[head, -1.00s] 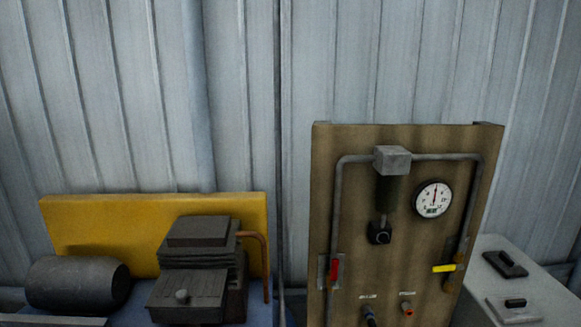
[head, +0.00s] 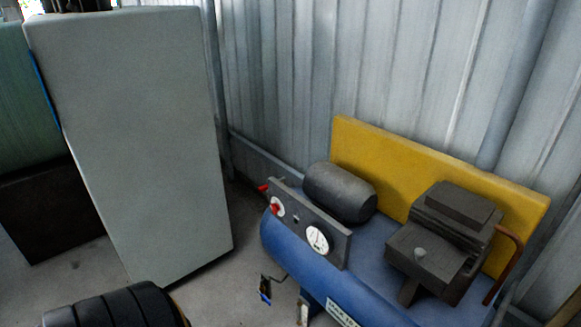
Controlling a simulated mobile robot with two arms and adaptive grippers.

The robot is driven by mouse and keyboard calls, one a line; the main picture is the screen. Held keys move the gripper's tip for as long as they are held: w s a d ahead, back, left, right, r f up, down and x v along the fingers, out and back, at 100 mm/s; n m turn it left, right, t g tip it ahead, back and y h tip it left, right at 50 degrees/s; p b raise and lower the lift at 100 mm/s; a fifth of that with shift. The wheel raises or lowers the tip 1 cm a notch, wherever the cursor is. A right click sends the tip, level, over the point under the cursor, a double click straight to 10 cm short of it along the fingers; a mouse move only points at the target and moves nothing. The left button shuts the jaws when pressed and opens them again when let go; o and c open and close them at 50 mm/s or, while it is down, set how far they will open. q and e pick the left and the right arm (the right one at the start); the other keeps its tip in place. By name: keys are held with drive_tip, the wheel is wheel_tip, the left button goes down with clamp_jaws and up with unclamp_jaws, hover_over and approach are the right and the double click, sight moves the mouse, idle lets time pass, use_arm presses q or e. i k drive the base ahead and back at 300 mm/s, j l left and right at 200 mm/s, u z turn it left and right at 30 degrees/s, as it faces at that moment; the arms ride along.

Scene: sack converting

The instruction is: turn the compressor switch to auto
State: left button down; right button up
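The compressor has a blue tank (head: 375,285) and stands low at the right, against the corrugated wall. A dark control panel (head: 326,225) is fixed along its front. The panel carries a larger white gauge (head: 317,239), a smaller white dial (head: 277,206) with red on it, and a small grey knob (head: 296,217) between them. A red piece (head: 263,188) sticks out at the panel's left end. I cannot tell which part is the switch or read any setting. Neither gripper is in view.
A black motor (head: 340,193) and a dark pump block (head: 435,255) sit on the tank before a yellow guard (head: 425,185). A tall grey cabinet (head: 135,140) stands at the left. Bare floor (head: 222,290) shows between cabinet and compressor.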

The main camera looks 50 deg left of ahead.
sight(275, 208)
drive_tip(key=u, duration=1.4)
